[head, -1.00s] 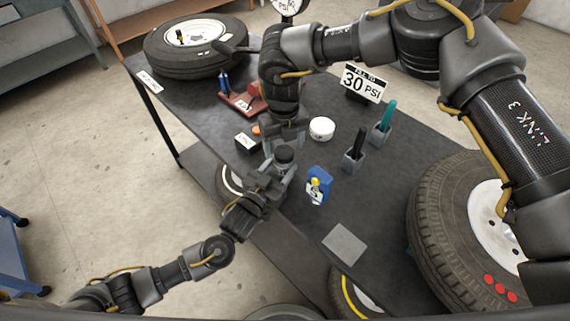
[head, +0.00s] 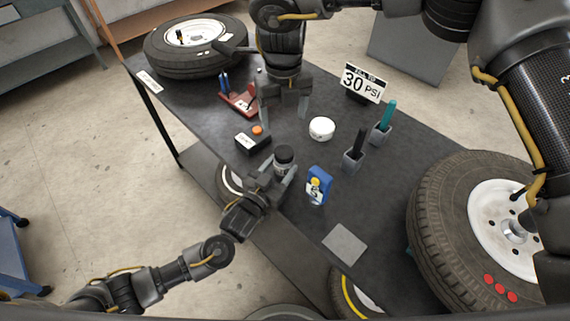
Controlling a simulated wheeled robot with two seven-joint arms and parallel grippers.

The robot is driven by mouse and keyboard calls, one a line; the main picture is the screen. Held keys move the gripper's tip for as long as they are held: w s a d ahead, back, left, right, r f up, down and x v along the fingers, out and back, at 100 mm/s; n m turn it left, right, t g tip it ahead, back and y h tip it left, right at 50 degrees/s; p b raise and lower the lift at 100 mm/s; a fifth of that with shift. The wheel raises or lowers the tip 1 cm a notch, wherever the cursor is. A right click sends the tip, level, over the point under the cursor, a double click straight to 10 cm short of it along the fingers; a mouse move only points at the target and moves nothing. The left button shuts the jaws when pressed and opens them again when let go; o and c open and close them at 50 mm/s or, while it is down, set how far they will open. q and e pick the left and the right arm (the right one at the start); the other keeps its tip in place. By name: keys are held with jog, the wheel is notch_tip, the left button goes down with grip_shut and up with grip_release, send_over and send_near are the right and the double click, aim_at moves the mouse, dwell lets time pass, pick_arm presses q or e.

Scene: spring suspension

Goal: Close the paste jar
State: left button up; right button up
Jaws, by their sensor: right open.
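The paste jar (head: 283,166) is a small grey jar with a dark round top, at the near edge of the dark table. The dark top looks like a lid seated on it; I cannot tell how tightly. My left gripper (head: 276,170) has its fingers around the jar's body, which hides part of it. My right gripper (head: 284,112) is open and empty, pointing down above the table behind the jar, apart from it.
A tyre (head: 195,47) lies at the back left. A grey square (head: 345,243) marks the clear near side.

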pick_arm(q)
jog(key=o, duration=0.5)
jog(key=shift+c, duration=0.2)
jog(key=b+v, duration=0.2)
jog(key=v, duration=0.8)
jog(key=shift+s+a, duration=0.25)
